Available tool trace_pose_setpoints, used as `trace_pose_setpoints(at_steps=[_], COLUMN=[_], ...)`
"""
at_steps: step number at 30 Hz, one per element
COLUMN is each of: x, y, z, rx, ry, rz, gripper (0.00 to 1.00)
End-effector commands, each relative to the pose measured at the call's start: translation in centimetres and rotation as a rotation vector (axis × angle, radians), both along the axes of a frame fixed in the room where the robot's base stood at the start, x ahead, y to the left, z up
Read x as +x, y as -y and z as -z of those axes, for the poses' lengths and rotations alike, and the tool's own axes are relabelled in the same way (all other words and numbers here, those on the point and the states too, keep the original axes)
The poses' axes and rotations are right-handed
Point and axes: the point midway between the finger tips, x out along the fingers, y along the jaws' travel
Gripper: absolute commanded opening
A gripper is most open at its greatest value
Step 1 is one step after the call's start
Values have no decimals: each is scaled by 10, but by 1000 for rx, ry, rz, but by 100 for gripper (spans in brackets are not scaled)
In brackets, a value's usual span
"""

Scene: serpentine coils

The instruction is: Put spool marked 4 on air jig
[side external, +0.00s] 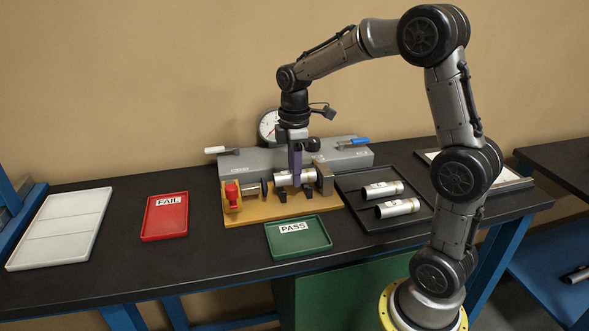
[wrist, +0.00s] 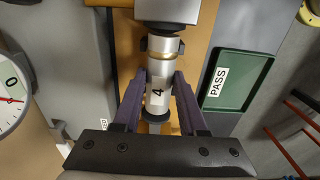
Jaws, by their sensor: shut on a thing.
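The spool marked 4 (side external: 281,180) is a silver cylinder lying level over the air jig's ochre base (side external: 262,213). My gripper (side external: 296,182) points down and is shut across the spool's middle. In the wrist view, the spool (wrist: 160,75) sits between the two purple fingers, with its label 4 showing. One spool end is close to the jig's grey block (side external: 324,178), and the other faces a dark round tip (wrist: 156,125) on the red-handled side. I cannot tell whether either end is touching or whether the spool is resting on its supports.
A black tray (side external: 352,205) at right holds two other spools (side external: 383,189). The green PASS tray (side external: 299,242) and red FAIL tray (side external: 164,222) are empty. A grey unit (side external: 250,160) with levers and a dial gauge (side external: 267,127) stand behind. A pale tray (side external: 60,228) is far left.

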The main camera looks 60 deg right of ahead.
Motion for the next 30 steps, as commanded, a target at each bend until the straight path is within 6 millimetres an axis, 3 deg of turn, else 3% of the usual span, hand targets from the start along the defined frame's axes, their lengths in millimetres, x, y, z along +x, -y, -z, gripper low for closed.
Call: trace_pose_setpoints(at_steps=[28,29,30], x=[0,0,0], y=[0,0,0], z=[13,13,13], rx=[-1,-1,-1], ry=[1,1,1], rz=[0,0,0], gripper=[0,47,54])
